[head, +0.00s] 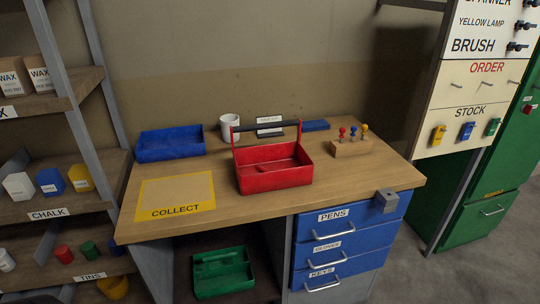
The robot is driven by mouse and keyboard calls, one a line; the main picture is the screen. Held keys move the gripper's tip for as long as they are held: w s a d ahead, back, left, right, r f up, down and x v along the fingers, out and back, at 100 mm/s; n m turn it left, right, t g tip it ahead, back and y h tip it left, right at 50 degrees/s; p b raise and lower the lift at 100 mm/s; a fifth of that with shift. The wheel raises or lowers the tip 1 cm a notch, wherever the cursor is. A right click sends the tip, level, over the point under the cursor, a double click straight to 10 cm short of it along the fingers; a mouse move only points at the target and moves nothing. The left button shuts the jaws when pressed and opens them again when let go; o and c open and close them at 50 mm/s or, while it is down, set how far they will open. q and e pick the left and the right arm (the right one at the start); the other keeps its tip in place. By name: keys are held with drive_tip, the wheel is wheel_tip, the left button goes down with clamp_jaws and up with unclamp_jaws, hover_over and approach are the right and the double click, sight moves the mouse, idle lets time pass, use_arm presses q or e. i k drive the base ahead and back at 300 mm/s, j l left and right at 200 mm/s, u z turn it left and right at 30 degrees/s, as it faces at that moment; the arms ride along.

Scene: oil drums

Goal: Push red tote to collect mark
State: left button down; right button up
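The red tote (273,178) stands upright on the wooden desk (235,207), near the middle of its top. It is an open red box with a raised handle that has a dark grip bar. The collect mark (177,193) is a yellow-outlined rectangle with the word COLLECT, flat on the desk to the left of the tote. The tote is apart from the mark, with a strip of bare wood between them. The mark is empty. Neither of my grippers shows in the head view.
A blue tray (170,145), a white mug (229,127) and a small sign (269,125) stand along the back of the desk. A wooden block with coloured pegs (352,148) is on the right. Shelves flank the desk's left.

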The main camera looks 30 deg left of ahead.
sight(290, 166)
drive_tip(key=u, duration=1)
drive_tip(key=i+l, duration=0.15)
drive_tip(key=l, duration=0.15)
